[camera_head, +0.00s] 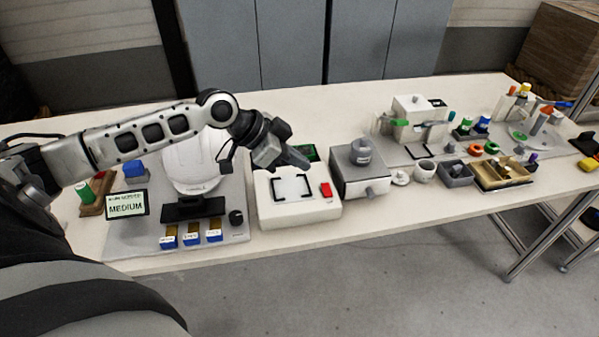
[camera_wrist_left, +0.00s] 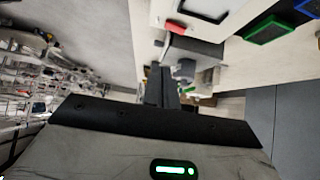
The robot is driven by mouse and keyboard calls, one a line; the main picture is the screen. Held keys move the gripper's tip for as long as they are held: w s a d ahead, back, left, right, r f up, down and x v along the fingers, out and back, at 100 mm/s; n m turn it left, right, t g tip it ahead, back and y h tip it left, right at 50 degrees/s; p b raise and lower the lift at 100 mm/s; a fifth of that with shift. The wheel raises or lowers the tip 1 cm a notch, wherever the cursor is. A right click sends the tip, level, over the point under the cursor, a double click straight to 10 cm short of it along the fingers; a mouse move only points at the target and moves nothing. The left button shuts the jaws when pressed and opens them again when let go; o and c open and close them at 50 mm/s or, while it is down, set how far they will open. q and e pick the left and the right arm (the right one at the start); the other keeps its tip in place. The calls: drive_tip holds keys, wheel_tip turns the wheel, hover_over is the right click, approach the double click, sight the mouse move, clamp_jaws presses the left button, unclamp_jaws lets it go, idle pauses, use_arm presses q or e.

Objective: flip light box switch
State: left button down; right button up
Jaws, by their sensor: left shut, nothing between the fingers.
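My left gripper (camera_head: 304,163) is shut and empty, above the far part of the box, behind and left of the switch. In the left wrist view, the white box (camera_wrist_left: 175,12) shows at the top and the shut fingers (camera_wrist_left: 160,85) point up. My right gripper is not in view.
A grey drawer box (camera_head: 350,184) with a round grey knob-like part stands right of the light box. A green tray (camera_wrist_left: 268,30) lies behind the light box. A white helmet shell (camera_head: 190,165) stands to the left beneath my arm. Small bins and parts fill the right table.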

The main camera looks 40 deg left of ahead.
use_arm(q)
drive_tip(key=shift+v, duration=1.35)
drive_tip(key=shift+d, duration=0.1)
